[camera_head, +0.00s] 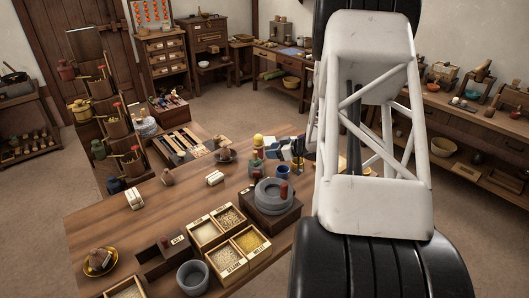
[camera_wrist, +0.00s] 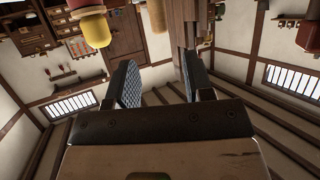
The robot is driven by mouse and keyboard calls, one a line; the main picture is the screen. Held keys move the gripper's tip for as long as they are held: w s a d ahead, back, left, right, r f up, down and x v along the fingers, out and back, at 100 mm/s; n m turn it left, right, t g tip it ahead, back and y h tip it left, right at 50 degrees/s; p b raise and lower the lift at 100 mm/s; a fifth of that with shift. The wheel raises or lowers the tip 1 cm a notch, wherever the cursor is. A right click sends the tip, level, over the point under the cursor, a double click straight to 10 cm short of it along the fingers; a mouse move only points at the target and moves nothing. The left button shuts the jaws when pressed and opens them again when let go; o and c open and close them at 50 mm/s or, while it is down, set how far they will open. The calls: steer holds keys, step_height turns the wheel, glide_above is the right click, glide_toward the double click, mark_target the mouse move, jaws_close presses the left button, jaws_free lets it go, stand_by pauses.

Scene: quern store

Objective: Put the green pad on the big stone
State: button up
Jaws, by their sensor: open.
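The big stone (camera_head: 274,196) looks to be the round grey quern stone with a red upright handle. It sits on a dark wooden block on the near table, left of my arm. I cannot pick out a green pad for certain in either view; it may be hidden behind my arm or too small to tell. My gripper (camera_wrist: 162,80) shows in the wrist view with its two dark textured fingers spread wide and nothing between them. In the head view my large white arm link covers the right of the table, and the fingers are not clearly seen.
Labelled grain boxes (camera_head: 228,236), a grey bowl (camera_head: 193,277) and a brass dish (camera_head: 100,263) stand in front. A yellow-topped item (camera_head: 258,141) and a blue cup (camera_head: 284,172) stand behind the stone. The table's left middle is mostly clear. A yellow-ended object (camera_wrist: 96,32) hangs into the wrist view.

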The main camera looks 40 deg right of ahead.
steer(key=shift+v, duration=1.55)
steer(key=w+a+r+m+h, duration=0.1)
steer(key=w+a+r+h, duration=0.25)
steer(key=r, duration=0.25)
steer(key=w+a+r+m+h, duration=0.1)
steer(key=w+a+r+h, duration=0.1)
steer(key=a+r, duration=0.3)
steer(key=s+a+r+m+g+h, duration=0.15)
steer(key=s+a+r+h, duration=0.25)
steer(key=a+r, duration=0.5)
steer(key=s+a+r+m+g+y, duration=0.2)
steer(key=s+a+g, duration=0.6)
steer(key=s+a, duration=1.9)
steer(key=s+r+y, duration=0.1)
steer(key=s, duration=0.2)
steer(key=shift+s, duration=0.3)
